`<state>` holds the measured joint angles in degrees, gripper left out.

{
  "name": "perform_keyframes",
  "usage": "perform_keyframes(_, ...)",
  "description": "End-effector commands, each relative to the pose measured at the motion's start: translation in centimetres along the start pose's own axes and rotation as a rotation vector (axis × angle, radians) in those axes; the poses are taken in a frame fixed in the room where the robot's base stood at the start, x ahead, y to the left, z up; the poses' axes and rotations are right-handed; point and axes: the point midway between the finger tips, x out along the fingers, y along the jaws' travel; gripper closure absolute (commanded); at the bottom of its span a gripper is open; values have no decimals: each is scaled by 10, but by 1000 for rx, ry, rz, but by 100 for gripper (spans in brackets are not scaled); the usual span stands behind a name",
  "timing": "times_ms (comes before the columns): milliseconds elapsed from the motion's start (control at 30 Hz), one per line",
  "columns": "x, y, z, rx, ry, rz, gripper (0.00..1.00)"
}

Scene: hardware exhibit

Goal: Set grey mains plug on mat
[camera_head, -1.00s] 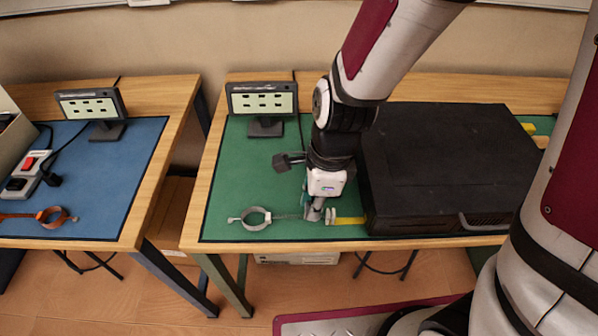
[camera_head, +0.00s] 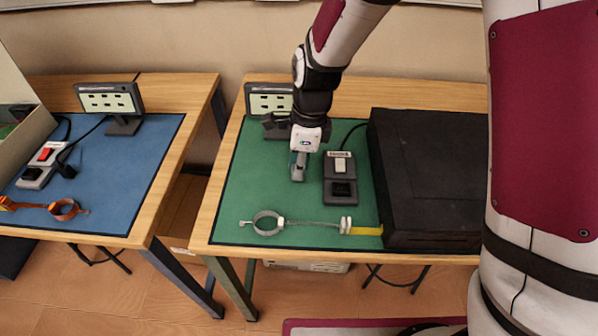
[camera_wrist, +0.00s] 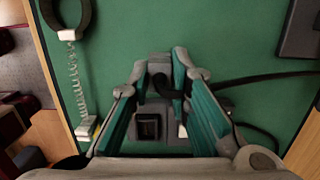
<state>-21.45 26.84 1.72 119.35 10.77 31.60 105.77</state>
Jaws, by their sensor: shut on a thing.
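The grey mains plug (camera_wrist: 159,72) is between my fingertips in the wrist view, dark and partly covered by the fingers. A black cable runs right from it. My gripper (camera_wrist: 161,62) is shut on it; in the head view my gripper (camera_head: 298,174) points down over the green mat (camera_head: 243,183), left of the socket box, and hides the plug. I cannot tell if the plug touches the mat. The grey socket box (camera_head: 340,184) has a light switch and a dark socket, which shows uncovered in the wrist view (camera_wrist: 148,126).
A ring strap (camera_head: 266,223) with a coiled cord and yellow end lies along the mat's front. A black case (camera_head: 425,175) stands at right. A small display (camera_head: 268,99) stands behind my arm. The mat's left part is clear. A blue-matted table (camera_head: 125,180) stands left.

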Motion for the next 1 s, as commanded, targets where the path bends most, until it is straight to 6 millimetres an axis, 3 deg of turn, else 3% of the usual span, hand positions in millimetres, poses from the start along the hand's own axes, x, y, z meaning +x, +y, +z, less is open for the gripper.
perform_keyframes(333,34,-1,-4,3,0,3,98)
perform_keyframes(700,38,-1,-4,1,0,0,98)
perform_keyframes(733,38,-1,-4,1,0,0,80)
perform_keyframes(800,38,-1,-4,0,-1,0,64)
perform_keyframes(1000,38,-1,-4,1,-1,0,62)
